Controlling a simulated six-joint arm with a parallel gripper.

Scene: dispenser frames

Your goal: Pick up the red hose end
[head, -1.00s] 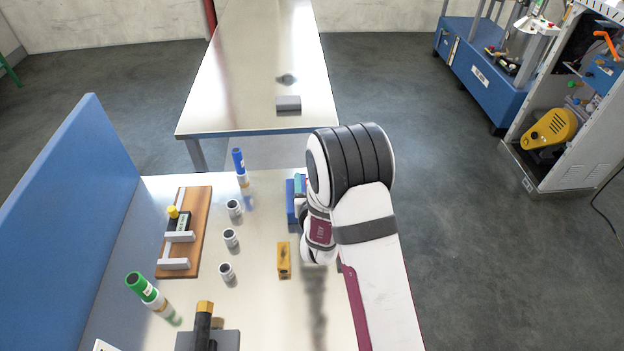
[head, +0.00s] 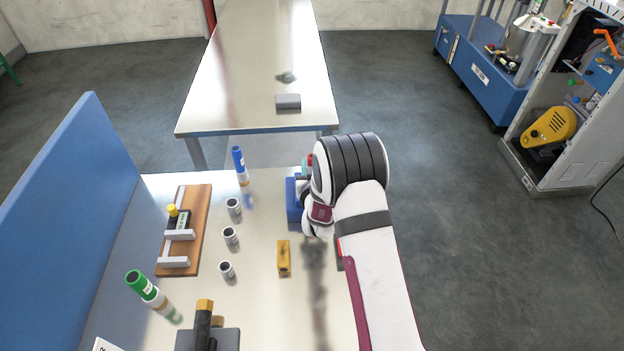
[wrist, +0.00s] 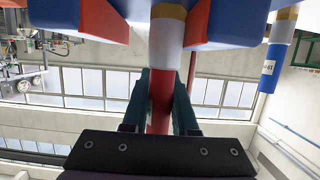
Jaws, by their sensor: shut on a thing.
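The red hose end (wrist: 161,88) stands between the two dark green fingers of my gripper (wrist: 158,105) in the wrist view. The fingers are shut on its red part. Its white sleeve (wrist: 167,45) and brass band (wrist: 168,12) run on to the top edge, between blue and red blocks; whether they touch these is unclear. In the head view, a bit of red (head: 310,158) shows beside my arm, above the blue block (head: 293,200) at the table's far right. My arm hides most of the gripper there.
A blue hose end (head: 238,160) and a green one (head: 140,284) stand on the left. Several small items, including grey cups (head: 230,236), a yellow block (head: 284,258) and a wooden board (head: 198,225), are on the table (head: 255,310). A blue panel (head: 70,210) edges the left.

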